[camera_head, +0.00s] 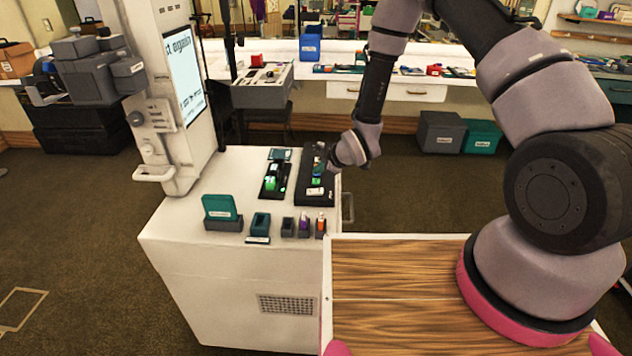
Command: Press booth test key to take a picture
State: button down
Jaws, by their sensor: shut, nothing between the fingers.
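The white booth cabinet (185,225) stands left of centre with its screen (186,75) lit; part of the text reads "again". On its top lie a black panel with a glowing green part (270,183) and a longer black key panel (317,190) with small coloured and pale keys. I cannot tell which key is the test key. My gripper (331,164) is shut at the right edge of the longer panel, pointing down to the left. Its fingertips are small and dark against the panel, so I cannot tell whether they touch a key.
A teal card holder (219,208) and several small dark holders stand along the cabinet's front edge. A grey box (262,88) stands behind the cabinet. A wooden top (395,290) lies in front, right of the cabinet.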

aim_at(319, 182)
jog(key=shift+f, duration=0.6)
dwell(1.6)
jog(key=shift+f, duration=0.4)
jog(key=shift+f, duration=0.4)
dwell(0.5)
jog(key=shift+r, duration=0.85)
jog(key=shift+r, duration=2.5)
